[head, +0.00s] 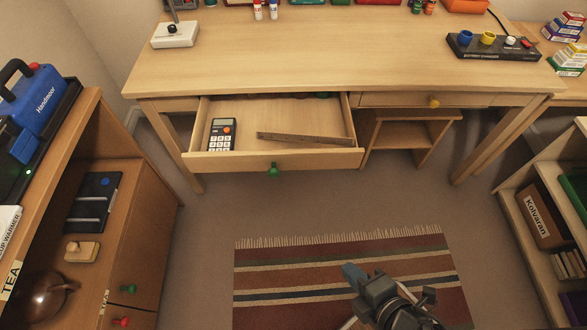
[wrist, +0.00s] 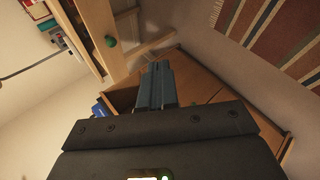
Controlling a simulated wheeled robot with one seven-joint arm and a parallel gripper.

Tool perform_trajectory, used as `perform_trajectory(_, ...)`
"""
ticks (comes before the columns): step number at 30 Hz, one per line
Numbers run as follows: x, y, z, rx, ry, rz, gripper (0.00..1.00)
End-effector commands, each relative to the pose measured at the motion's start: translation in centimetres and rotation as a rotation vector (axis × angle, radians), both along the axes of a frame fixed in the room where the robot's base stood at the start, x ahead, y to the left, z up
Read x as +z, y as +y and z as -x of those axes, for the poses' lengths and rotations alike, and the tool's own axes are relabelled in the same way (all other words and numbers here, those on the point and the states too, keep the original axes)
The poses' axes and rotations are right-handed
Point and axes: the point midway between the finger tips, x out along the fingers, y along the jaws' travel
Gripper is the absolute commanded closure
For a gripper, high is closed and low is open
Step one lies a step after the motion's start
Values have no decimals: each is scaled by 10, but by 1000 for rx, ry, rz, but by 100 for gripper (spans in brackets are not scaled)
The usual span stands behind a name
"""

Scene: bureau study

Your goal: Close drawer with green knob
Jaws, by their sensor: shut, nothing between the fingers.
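The desk drawer with the green knob (head: 273,169) is pulled out of the left side of the desk (head: 250,60) in the head view. Its front panel (head: 225,163) faces me, and a calculator (head: 222,134) and a wooden ruler (head: 300,140) lie inside. In the wrist view the green knob (wrist: 111,42) shows at the upper left, beyond my fingers. My gripper (head: 352,272) is over the rug in the head view, to the right of and nearer to me than the drawer. Its fingers (wrist: 156,85) are shut, empty and apart from the drawer.
A closed drawer with a yellow knob (head: 433,102) is on the desk's right side, above a wooden stool (head: 408,125). A cabinet (head: 135,220) at left has another green knob (head: 128,289) and a red knob (head: 121,322). A shelf (head: 515,200) stands right. Floor before the drawer is clear.

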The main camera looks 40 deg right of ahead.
Motion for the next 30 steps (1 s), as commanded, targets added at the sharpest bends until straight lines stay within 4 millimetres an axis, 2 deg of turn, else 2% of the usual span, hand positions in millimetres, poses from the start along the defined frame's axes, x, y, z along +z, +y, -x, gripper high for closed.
perform_trajectory(1, -20, -1, -13, 39, 15, 101, 100)
perform_trajectory(3, -41, -4, -31, 100, 42, 280, 100)
perform_trajectory(7, -68, -11, -76, 201, 86, 669, 100)
perform_trajectory(11, -71, -9, -124, 253, 111, 1056, 100)
perform_trajectory(15, -55, 2, -164, 247, 122, 1386, 100)
perform_trajectory(18, -42, 10, -181, 226, 124, 1536, 100)
perform_trajectory(23, -32, 15, -192, 204, 128, 1636, 100)
perform_trajectory(30, -29, -1, -214, 201, 129, 1640, 100)
